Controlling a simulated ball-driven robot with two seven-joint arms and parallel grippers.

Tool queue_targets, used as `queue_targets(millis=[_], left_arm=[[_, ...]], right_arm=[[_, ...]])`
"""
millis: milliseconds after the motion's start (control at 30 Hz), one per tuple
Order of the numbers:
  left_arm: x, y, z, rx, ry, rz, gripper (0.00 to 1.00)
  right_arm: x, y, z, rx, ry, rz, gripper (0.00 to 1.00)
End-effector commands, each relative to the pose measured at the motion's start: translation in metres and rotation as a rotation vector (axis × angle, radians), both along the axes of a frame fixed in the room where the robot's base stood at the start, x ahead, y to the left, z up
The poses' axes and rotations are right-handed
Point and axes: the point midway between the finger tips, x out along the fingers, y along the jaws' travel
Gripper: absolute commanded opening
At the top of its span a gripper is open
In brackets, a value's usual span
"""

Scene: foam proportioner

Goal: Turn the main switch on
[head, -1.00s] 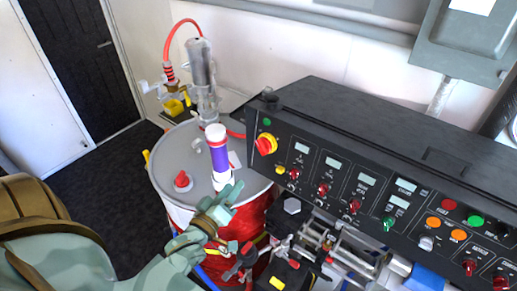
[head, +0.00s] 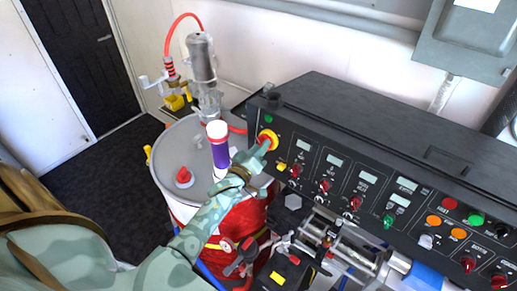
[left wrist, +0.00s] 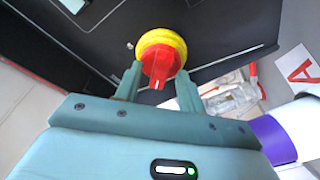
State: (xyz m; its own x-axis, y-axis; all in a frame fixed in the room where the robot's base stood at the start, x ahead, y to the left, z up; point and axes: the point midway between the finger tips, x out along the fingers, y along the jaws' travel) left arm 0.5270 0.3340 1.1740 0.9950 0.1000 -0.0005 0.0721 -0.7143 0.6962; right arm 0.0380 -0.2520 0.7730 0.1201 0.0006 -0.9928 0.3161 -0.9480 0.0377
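The main switch is a red rotary knob on a yellow ring (head: 269,136), at the left end of the black control panel (head: 345,150). My left gripper (head: 261,149) reaches it from the front left in the head view. In the left wrist view, the red knob (left wrist: 160,64) lies just ahead of and between the fingertips of my left gripper (left wrist: 158,78). The fingers are apart, one on each side of the knob. I cannot tell whether either finger touches it. The knob's grip points down towards the gripper in the left wrist view. My right gripper is not in view.
A grey-lidded drum (head: 168,150) stands left of the panel, with a white and purple tube (head: 219,150) upright on it, close to my left forearm. Pipes and valves (head: 330,245) fill the space below the panel. Dark floor (head: 95,165) is clear at left.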

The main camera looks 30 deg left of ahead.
Motion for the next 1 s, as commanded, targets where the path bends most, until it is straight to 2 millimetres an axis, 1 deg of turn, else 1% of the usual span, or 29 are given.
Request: queue_targets(millis=[100, 133, 167, 200, 267, 533, 667, 867, 1000], left_arm=[[-0.0002, 0.0001, 0.0, 0.0, 0.0, 0.0, 0.39], [-0.0003, 0.0, 0.0001, 0.0, 0.0, 0.0, 0.37], [-0.0003, 0.0, 0.0001, 0.0, 0.0, 0.0, 0.28], [-0.0003, 0.0, 0.0001, 0.0, 0.0, 0.0, 0.17], [-0.0004, 0.0, 0.0001, 0.0, 0.0, 0.0, 0.01], [-0.0005, 0.0002, -0.0001, 0.009, 0.0, -0.001, 0.0], [-0.0005, 0.0008, -0.0004, 0.043, -0.003, -0.008, 0.0], [-0.0003, 0.0014, -0.001, 0.151, -0.013, -0.027, 0.0], [-0.0003, 0.0022, -0.0012, 0.265, -0.022, -0.048, 0.0]], right_arm=[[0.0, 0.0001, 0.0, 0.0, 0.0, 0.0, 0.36], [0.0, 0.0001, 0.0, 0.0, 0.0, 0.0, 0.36], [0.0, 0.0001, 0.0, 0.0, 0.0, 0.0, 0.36], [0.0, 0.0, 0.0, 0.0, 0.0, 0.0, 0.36], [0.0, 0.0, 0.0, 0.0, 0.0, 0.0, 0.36], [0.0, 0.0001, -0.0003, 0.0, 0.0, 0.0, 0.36], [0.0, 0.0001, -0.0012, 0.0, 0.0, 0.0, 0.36], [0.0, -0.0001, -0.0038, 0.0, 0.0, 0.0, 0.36], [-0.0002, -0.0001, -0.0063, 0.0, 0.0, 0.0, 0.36]])
